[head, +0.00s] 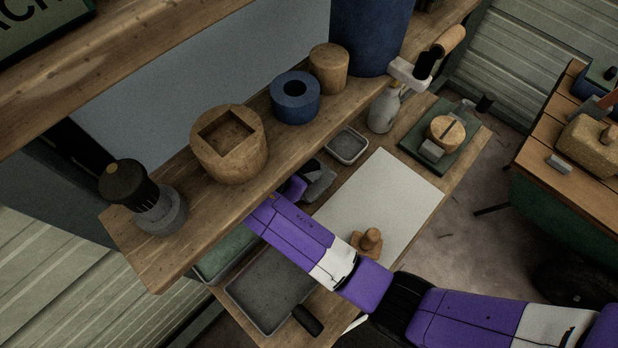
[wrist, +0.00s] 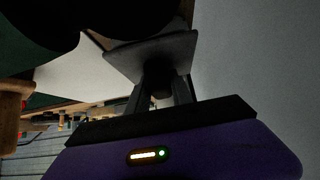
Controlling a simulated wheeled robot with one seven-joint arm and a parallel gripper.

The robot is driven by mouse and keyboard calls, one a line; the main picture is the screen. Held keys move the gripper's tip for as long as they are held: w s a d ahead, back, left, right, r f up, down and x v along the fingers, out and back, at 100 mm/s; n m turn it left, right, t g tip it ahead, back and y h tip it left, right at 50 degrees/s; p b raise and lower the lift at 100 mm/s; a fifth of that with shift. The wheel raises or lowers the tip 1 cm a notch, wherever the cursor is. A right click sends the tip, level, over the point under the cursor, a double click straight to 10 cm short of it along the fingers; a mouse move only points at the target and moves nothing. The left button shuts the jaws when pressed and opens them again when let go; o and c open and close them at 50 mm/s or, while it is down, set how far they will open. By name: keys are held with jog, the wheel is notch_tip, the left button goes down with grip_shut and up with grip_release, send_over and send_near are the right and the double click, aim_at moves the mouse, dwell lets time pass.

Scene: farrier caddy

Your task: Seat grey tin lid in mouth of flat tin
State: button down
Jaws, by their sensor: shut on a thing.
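The grey tin lid (wrist: 150,50) shows in the wrist view as a dark square plate with a knob under it. My gripper (wrist: 160,88) is shut on that knob. In the head view the lid (head: 319,183) is a dark grey piece partly hidden by the shelf and my gripper (head: 297,187). The likely flat tin (head: 346,158) is a small, open, grey tray with rounded corners on the lower bench. It lies up and to the right of the lid, apart from it. I cannot make out the tin in the wrist view.
A wooden shelf (head: 180,232) overhangs the bench close to my gripper, bearing a blue ring (head: 296,112) and wooden blocks. A white sheet (head: 398,190) holds a wooden knob (head: 368,242). A grey bottle (head: 383,112) stands beyond the tin. A large grey tray (head: 240,297) lies below.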

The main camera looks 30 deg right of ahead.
jog(key=shift+f, duration=0.3)
dwell(0.4)
jog(key=c, duration=1.1)
grip_release()
jog(key=shift+c, duration=0.8)
jog(key=shift+c, duration=0.7)
jog(key=o, duration=0.6)
